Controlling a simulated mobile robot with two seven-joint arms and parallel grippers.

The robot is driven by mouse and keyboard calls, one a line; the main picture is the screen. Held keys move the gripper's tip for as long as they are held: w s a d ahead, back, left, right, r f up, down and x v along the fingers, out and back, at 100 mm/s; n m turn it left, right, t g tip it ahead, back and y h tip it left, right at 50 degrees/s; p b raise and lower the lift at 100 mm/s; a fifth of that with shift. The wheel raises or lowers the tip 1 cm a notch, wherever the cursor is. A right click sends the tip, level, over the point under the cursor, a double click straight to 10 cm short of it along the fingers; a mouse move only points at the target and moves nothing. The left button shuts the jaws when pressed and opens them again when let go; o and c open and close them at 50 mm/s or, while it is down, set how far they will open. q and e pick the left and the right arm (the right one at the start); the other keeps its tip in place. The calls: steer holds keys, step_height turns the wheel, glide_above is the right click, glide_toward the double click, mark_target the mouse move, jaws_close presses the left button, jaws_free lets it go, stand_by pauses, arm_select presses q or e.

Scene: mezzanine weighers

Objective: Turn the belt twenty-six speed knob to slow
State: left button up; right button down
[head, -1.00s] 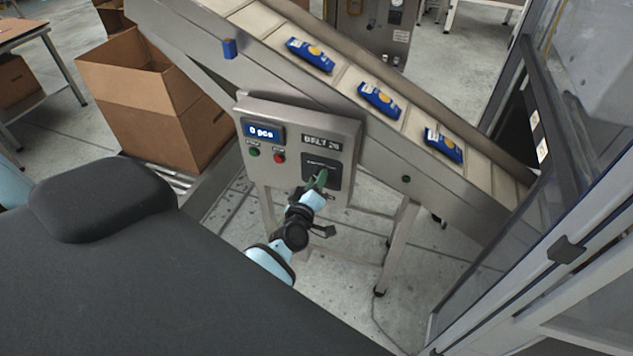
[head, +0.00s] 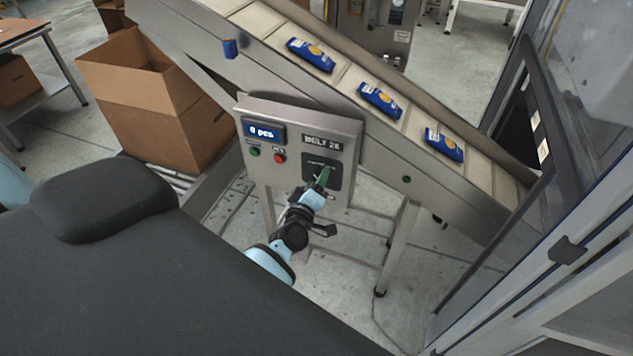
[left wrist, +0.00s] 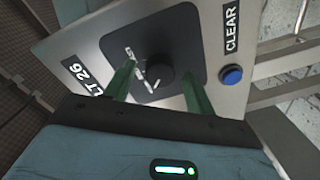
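The belt 26 control box (head: 290,112) is grey metal with a "BELT 26" label. It carries a dark square plate (head: 334,164) at its lower right. In the left wrist view a round black speed knob (left wrist: 160,69) sits on that plate (left wrist: 192,32), beside white markings. My left gripper (head: 322,177) is in front of the plate and hides the knob in the head view. In the left wrist view its two green fingers (left wrist: 158,72) stand apart on either side of the knob, with a visible gap each side. My right gripper is out of view.
The box has a "0 pcs" display (head: 264,131), a green button (head: 255,152) and a red button (head: 280,156). A blue button (left wrist: 231,76) sits by "CLEAR". The sloping conveyor (head: 385,150) behind carries blue packs (head: 380,100). A cardboard box (head: 150,110) stands left; a glazed frame (head: 520,190) right.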

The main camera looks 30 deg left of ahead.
arm_select(q)
steer(key=v, duration=0.7)
steer(key=shift+s, duration=0.35)
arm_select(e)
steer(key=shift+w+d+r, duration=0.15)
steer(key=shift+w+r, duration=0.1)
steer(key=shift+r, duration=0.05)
arm_select(q)
steer(key=shift+d, duration=0.15)
steer(key=s+d+f+m+g+h, duration=0.2)
steer(key=s+d+f+m, duration=0.1)
steer(key=s, duration=0.7)
steer(key=s+d+f+m+g+h+p, duration=0.1)
steer(key=s+d+f+m+g+h, duration=0.1)
steer(key=s+m, duration=0.6)
steer(key=s+d+f+m+g+h, duration=0.2)
steer(key=s+d+f+m+g, duration=0.2)
steer(key=s, duration=0.8)
steer(key=d+f+m, duration=0.1)
steer(key=d+f, duration=0.1)
steer(key=d, duration=0.1)
steer(key=shift+s+d+h+p, duration=0.25)
steer(key=shift+s+h+p, duration=0.05)
steer(key=shift+p, duration=0.05)
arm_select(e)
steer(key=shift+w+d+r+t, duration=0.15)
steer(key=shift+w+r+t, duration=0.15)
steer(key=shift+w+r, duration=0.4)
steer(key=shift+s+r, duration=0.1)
